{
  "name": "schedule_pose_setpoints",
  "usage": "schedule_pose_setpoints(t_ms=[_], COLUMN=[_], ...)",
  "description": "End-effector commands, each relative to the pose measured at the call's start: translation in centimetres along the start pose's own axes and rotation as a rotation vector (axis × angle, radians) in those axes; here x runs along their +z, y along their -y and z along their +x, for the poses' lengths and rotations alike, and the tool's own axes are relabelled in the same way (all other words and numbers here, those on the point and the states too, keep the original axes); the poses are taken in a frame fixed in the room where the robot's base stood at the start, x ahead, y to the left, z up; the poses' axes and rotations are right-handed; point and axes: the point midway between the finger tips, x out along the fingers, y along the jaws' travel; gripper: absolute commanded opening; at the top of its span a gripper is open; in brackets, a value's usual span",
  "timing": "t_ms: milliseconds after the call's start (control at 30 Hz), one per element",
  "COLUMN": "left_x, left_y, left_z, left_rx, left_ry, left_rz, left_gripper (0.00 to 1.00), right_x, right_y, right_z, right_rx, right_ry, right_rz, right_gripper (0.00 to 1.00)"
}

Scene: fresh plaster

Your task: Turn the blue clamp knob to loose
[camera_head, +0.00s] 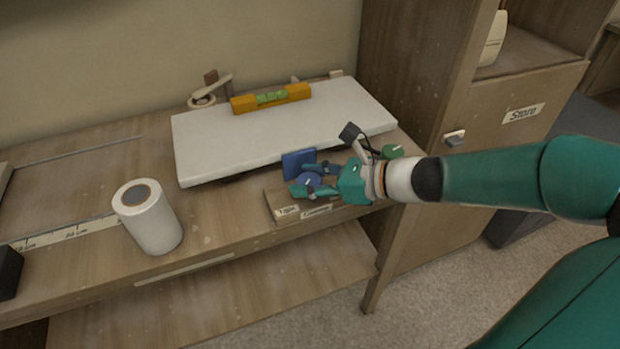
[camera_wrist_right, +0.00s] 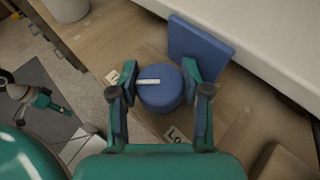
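The blue clamp knob (camera_wrist_right: 164,98) sits on a wooden block in front of an upright blue plate (camera_wrist_right: 203,45). Its white pointer line points left in the right wrist view, toward the partly hidden "Tight" label (camera_wrist_right: 112,77). The "Loose" label (camera_wrist_right: 176,135) is partly hidden there; both labels show on the block's front in the head view. My right gripper (camera_wrist_right: 157,85) is open, with one finger on each side of the knob. A gap shows at the left finger; contact at the right one is unclear. A small teal gripper, apparently my left (camera_wrist_right: 40,103), shows at the far left, its opening unclear.
A white slab (camera_head: 235,137) carrying an orange spirit level (camera_head: 271,98) lies behind the knob. A white roll (camera_head: 148,218) stands on the bench at left. A cabinet marked "Store" (camera_head: 523,113) stands at right. A green knob (camera_head: 393,151) is near my right wrist.

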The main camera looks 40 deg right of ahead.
Motion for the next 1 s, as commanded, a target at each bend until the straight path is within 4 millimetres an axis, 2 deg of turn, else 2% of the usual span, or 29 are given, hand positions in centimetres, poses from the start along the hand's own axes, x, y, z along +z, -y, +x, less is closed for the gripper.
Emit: schedule_pose_setpoints(t_ms=[33,100,467,667,1000], left_x=[0.0,0.0,0.0,0.0,0.0], left_y=[0.0,0.0,-0.3,-0.8,-2.1], left_z=[0.0,0.0,-0.8,-2.2,-6.0], left_rx=[0.000,0.000,0.000,0.000,0.000], left_ry=[0.000,0.000,0.000,0.000,0.000], left_rz=[0.000,0.000,0.000,0.000,0.000], left_gripper=[0.40,0.40,0.40,0.40,0.40], right_x=[0.0,0.0,0.1,0.3,0.5], right_y=[0.0,0.0,0.1,0.2,0.2], right_z=[0.0,0.0,-0.1,-0.1,-0.2], right_rx=[-0.001,-0.001,0.046,0.145,0.419], right_ry=[0.000,0.000,-0.001,-0.001,0.000], right_rz=[0.000,0.000,-0.017,-0.059,-0.169], right_gripper=[0.23,0.12,0.12,0.12,0.12])
